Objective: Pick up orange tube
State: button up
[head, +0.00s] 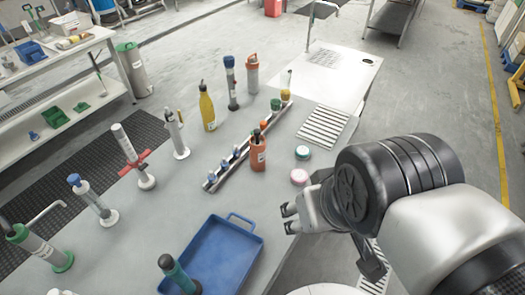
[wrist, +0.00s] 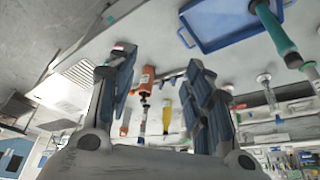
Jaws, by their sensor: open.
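The orange tube (head: 258,154) stands upright on the grey table, beside the front side of a long dark rail, with a pale label and a dark top. In the wrist view the orange tube (wrist: 147,76) appears upside down between my two fingers, some distance beyond them. My gripper (head: 290,218) is open and empty near the table's right edge, to the right of and nearer than the tube. Its spread blue-grey fingers (wrist: 160,62) show in the wrist view. The tube is not touched by them.
A blue tray (head: 258,238) lies left of my gripper. Pink and green round pots (head: 299,177) sit close to the tube's right. A yellow bottle (head: 207,110) and several pump-like tubes stand further left and behind. Bare table lies between the tray and rail.

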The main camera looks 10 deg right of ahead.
aim_at(257, 153)
jog(key=i+l+u, duration=0.3)
jog(key=l, duration=0.3)
jog(key=i+l+u, duration=0.35)
jog(key=l, duration=0.3)
jog(key=i+l+u, duration=0.15)
jog(key=l, duration=0.2)
jog(key=l+u, duration=0.15)
jog(key=l, duration=0.25)
jog(key=i, duration=0.05)
